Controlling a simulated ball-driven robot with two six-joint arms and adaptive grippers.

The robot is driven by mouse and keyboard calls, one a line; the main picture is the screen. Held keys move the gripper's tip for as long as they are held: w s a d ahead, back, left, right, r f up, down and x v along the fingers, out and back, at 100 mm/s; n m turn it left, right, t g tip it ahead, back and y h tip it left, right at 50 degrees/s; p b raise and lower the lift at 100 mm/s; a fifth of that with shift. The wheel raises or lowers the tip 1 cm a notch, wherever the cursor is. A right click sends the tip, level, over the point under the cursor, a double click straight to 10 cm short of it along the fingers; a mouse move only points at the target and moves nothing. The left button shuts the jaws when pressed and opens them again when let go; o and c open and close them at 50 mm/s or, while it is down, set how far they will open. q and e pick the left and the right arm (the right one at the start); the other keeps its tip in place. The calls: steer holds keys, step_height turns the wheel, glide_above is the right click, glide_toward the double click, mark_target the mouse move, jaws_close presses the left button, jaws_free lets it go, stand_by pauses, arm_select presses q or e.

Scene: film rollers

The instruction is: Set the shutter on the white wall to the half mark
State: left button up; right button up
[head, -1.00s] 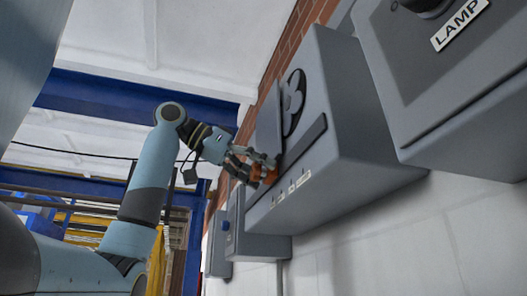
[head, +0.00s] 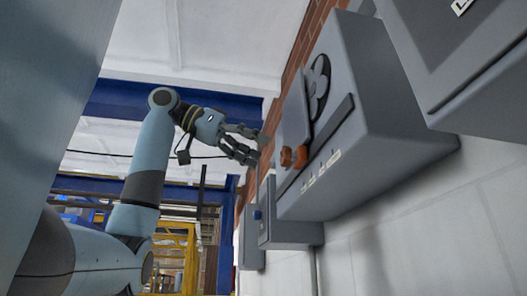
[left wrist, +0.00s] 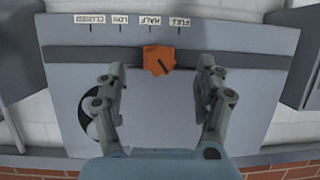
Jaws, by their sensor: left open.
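The shutter unit is a grey box (head: 367,140) on the white wall. Its flat grey shutter plate (head: 292,112) partly covers a dark round fan (head: 318,85). An orange knob (head: 293,157) sits on the dark slide rail; it also shows in the left wrist view (left wrist: 158,60). There the knob is just beside the HALF label (left wrist: 150,21), slightly toward the FULL label (left wrist: 180,22). My left gripper (head: 252,145) is open, empty and clear of the knob. In the left wrist view its fingers (left wrist: 162,82) stand apart on either side, below the knob.
The LOW (left wrist: 120,20) and CLOSED (left wrist: 90,19) labels lie along the rail. Another grey box (head: 455,65) hangs close on the right. Smaller grey boxes (head: 280,225) hang beyond. Free air lies left of the unit.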

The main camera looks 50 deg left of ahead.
arm_select(q)
steer(key=s, duration=0.1)
steer(key=s+a, duration=0.1)
steer(key=s, duration=0.1)
steer(key=s+a+b, duration=0.1)
steer(key=shift+s+a, duration=0.15)
steer(key=shift+c, duration=0.5)
